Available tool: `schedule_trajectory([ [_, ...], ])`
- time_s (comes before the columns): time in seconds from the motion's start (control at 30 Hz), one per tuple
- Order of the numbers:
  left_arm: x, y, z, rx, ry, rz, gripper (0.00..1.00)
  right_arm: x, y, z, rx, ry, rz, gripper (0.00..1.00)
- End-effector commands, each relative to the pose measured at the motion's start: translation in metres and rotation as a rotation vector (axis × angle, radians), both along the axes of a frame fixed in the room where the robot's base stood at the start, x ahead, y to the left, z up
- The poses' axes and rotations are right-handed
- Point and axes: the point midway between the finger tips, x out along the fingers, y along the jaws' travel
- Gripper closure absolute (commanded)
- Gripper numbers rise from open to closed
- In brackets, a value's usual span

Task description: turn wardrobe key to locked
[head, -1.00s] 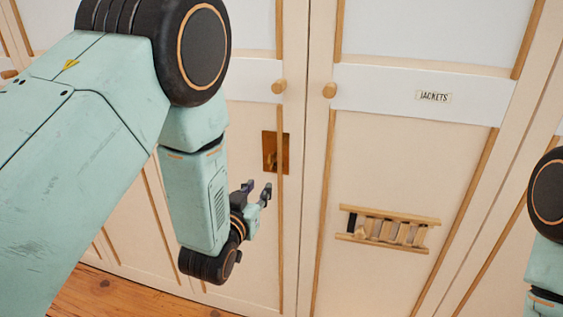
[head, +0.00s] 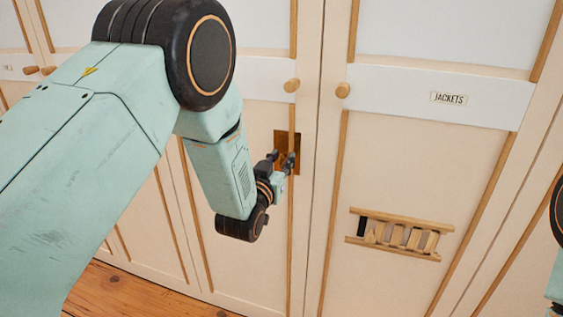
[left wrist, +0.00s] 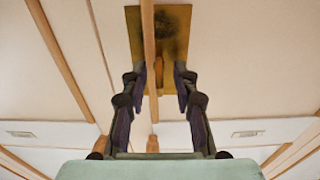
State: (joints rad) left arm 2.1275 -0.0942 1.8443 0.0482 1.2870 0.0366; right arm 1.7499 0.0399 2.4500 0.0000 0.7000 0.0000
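The brass lock plate (head: 294,140) is on the left wardrobe door, below the round wooden knob. My left gripper (head: 281,159) is in front of the plate's lower part, its two fingers apart. In the left wrist view the brass plate (left wrist: 177,20) lies beyond the open fingertips (left wrist: 160,70), with a dark patch on its face. A wooden trim strip crosses the plate there. I see nothing held. My right gripper is out of view.
Wooden knobs (head: 343,90) sit by the door edges. The right door has a JACKETS label (head: 449,98) and a small ladder-like wooden rack (head: 400,234). Part of my right arm shows at the right edge. Wooden floor (head: 130,291) shows at lower left.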

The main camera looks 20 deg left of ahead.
Motion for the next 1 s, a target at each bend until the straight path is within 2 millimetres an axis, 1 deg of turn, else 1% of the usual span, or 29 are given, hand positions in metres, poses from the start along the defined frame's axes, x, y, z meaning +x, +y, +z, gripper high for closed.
schedule_trajectory([
  [0.23,0.0012,-0.0021,0.0002,0.001,0.000,-0.001,0.71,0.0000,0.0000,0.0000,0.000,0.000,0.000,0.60],
  [0.6,0.0010,-0.0018,0.0003,0.000,0.000,0.000,1.00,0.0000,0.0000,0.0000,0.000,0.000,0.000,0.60],
  [1.0,0.0010,-0.0017,0.0003,0.007,0.000,0.000,1.00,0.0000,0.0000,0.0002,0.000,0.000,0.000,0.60],
])
